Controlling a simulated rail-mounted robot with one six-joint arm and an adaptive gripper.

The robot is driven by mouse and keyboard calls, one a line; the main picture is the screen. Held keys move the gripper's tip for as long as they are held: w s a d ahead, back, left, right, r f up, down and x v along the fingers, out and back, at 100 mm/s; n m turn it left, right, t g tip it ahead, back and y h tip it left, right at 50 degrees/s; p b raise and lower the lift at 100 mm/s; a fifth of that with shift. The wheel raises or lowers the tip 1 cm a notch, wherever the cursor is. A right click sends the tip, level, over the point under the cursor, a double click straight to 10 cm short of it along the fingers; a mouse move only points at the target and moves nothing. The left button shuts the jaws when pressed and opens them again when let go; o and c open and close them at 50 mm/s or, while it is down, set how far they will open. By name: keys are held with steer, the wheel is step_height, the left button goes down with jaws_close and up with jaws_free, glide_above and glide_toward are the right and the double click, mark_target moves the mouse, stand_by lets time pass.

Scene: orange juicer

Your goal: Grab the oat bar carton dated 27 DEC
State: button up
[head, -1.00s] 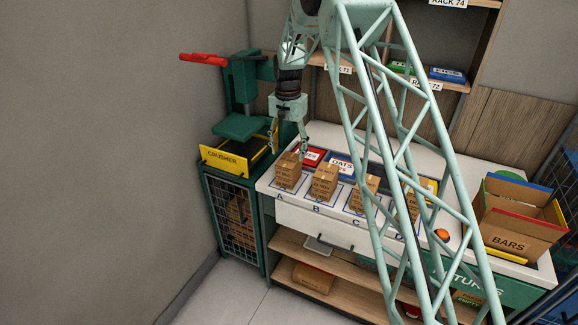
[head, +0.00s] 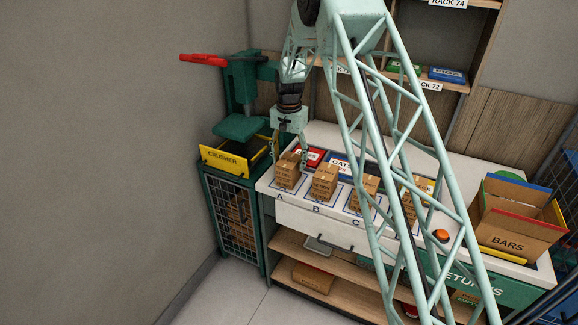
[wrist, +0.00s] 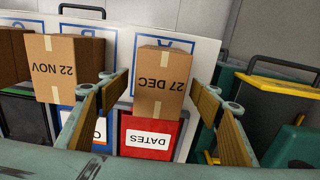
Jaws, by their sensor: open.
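The 27 DEC carton (wrist: 162,82) is a small brown box with a tape strip. It shows upside down in the wrist view, in front of a red DATES box (wrist: 150,138). In the head view the carton (head: 287,174) stands at spot A, left end of the row. My gripper (wrist: 158,88) is open, with one finger on each side of this carton in the picture. Gaps show between fingers and carton. In the head view my gripper (head: 290,160) hangs at the carton's top. A 22 NOV carton (wrist: 68,68) is beside it in the wrist view.
More cartons stand at B (head: 325,182), C (head: 363,195) and further right, partly behind my arm. The green crusher (head: 240,127) is left of the counter. A BARS box (head: 507,225) stands at the right end. Coloured boxes sit behind the row.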

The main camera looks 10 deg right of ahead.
mark_target(289, 160)
steer(key=shift+f, duration=0.95)
steer(key=shift+c, duration=0.2)
steer(key=c, duration=1)
steer(key=shift+w+r, duration=0.1)
steer(key=shift+r, duration=0.05)
steer(key=shift+r, duration=4.9)
